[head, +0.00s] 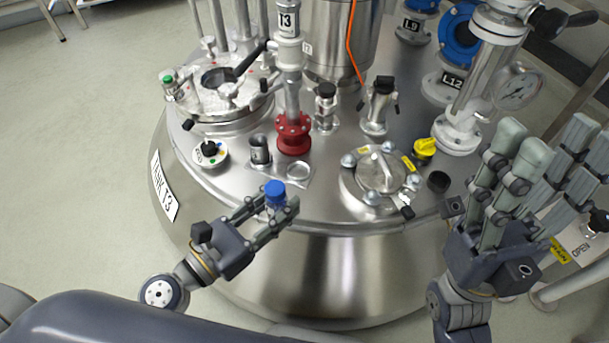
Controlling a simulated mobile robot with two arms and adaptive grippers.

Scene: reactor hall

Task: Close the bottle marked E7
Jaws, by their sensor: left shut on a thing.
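My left gripper (272,210) is shut on a small blue-capped thing (275,190) at the front edge of the steel vessel lid. Its fingers hide most of what is below the blue top, so I cannot tell whether it is a cap alone or a capped bottle. Just behind it, a small metal plate on the lid carries a dark grey cylinder (259,150) and a clear round piece (298,171). No E7 marking is readable. My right gripper (552,134) is open and empty at the right, its fingers pointing up and away.
The vessel lid (330,192) is crowded with a red flanged pipe (293,135), a clamped round hatch (380,171), a yellow-handled valve (425,148), a black-topped fitting (326,108) and a round selector knob (210,151). Free floor lies at the left.

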